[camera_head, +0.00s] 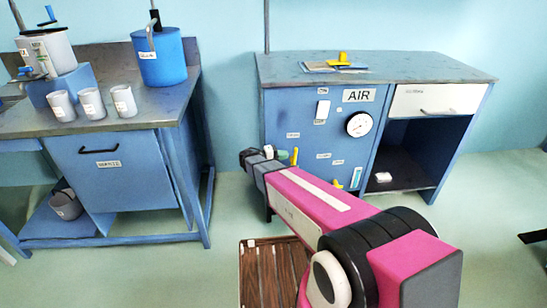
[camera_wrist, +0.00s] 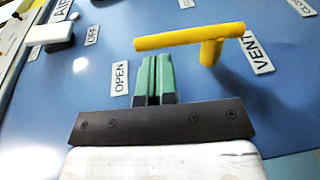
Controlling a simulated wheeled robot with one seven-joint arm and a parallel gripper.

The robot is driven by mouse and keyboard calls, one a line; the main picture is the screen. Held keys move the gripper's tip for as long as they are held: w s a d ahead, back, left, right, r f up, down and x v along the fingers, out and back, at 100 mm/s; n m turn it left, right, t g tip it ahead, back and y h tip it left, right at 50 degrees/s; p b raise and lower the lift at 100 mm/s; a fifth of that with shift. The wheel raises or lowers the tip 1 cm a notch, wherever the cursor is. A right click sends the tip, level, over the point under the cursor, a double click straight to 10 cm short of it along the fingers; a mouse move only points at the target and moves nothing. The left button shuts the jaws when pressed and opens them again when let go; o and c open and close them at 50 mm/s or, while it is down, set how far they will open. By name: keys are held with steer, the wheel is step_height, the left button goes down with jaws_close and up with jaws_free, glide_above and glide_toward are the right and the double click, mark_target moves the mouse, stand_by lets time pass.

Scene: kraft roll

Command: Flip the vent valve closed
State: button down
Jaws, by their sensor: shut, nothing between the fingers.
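The yellow vent valve handle (camera_wrist: 185,38) stands out from the blue panel on a short yellow stem. In the wrist view it lies across the picture, its free end near the OPEN label (camera_wrist: 120,78) and its stem end beside the VENT label (camera_wrist: 258,52). In the head view the handle (camera_head: 294,157) stands upright just right of my gripper, which is partly hidden by my arm.
A slatted brown mat (camera_head: 270,275) lies on the floor.

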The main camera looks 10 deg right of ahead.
mark_target(295, 153)
steer(key=shift+x, duration=1.35)
steer(key=shift+d, duration=0.1)
steer(key=d+y, duration=0.1)
steer(key=y, duration=0.2)
steer(key=shift+d+r, duration=0.4)
steer(key=d+f+y, duration=0.1)
steer(key=d+y, duration=0.1)
steer(key=y, duration=0.2)
steer(key=d+f+m+y, duration=0.1)
steer(key=d+y, duration=0.1)
steer(key=y, duration=0.2)
steer(key=d+f+m+g+y, duration=0.1)
steer(key=d+f+y, duration=0.1)
steer(key=d+y, duration=0.1)
steer(key=shift+y, duration=0.8)
steer(key=shift+d+f, duration=0.1)
steer(key=shift+f, duration=0.15)
steer(key=d+v, duration=0.1)
steer(key=v, duration=1.3)
